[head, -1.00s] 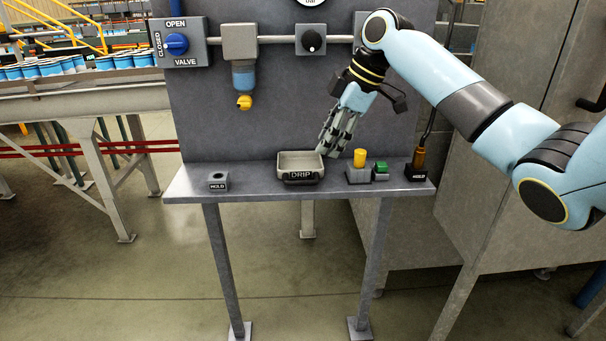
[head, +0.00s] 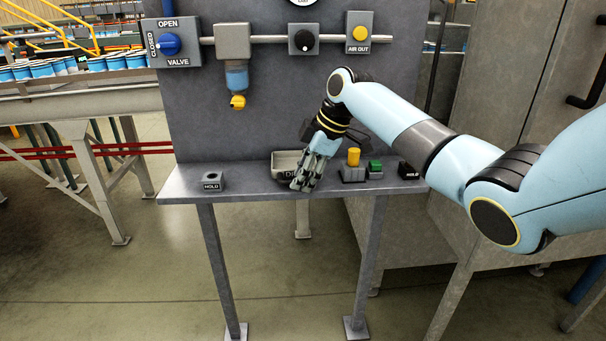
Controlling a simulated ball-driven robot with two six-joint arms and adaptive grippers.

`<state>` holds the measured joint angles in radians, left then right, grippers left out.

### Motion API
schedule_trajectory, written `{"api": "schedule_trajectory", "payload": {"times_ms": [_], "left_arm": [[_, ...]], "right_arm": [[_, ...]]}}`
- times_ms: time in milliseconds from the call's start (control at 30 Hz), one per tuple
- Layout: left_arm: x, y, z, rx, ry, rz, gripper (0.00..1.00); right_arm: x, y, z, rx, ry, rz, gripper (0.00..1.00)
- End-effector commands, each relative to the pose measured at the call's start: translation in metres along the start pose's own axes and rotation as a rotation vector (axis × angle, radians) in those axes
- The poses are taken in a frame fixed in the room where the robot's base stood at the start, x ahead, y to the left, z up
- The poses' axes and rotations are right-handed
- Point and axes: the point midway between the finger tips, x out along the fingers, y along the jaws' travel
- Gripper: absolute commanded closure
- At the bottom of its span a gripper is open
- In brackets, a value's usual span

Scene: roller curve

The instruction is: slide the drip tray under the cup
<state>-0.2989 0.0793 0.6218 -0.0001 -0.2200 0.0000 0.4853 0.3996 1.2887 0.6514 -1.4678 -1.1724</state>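The drip tray (head: 284,161) is a small grey open box on the shelf, right of the cup and below it. The cup (head: 237,80) is a blue-grey bowl with a yellow drain tip, hanging under a grey housing on the pipe. My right gripper (head: 304,183) points down at the front right part of the tray and hides much of its front face and label. I cannot tell whether the fingers touch the tray or whether they are open or shut. My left gripper is not in view.
The shelf (head: 242,184) is bare below the cup, between the tray and a HOLD block (head: 211,181) at left. Right of the gripper stand a yellow-topped block (head: 353,160), a green-topped block (head: 375,168) and another HOLD block (head: 407,171). A panel rises behind.

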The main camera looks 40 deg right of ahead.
Motion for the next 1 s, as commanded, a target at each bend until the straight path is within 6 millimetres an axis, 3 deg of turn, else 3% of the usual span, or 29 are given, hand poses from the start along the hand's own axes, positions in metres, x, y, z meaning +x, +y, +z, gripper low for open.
{"api": "schedule_trajectory", "payload": {"times_ms": [33,200,667,767,1000], "left_arm": [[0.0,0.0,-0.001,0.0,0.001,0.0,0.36],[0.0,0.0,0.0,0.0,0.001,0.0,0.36],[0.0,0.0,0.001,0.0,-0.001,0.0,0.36],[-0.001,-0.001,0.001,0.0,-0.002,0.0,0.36],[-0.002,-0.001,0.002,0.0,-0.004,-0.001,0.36]], "right_arm": [[0.0,0.0,0.0,0.0,0.0,0.0,0.77],[0.0,0.0,0.0,0.0,0.0,0.0,0.99],[0.001,0.0,-0.004,0.001,0.002,-0.001,1.0],[0.007,0.001,-0.02,0.001,0.006,-0.001,1.0],[0.032,0.002,-0.079,0.002,0.006,-0.002,1.0]]}}
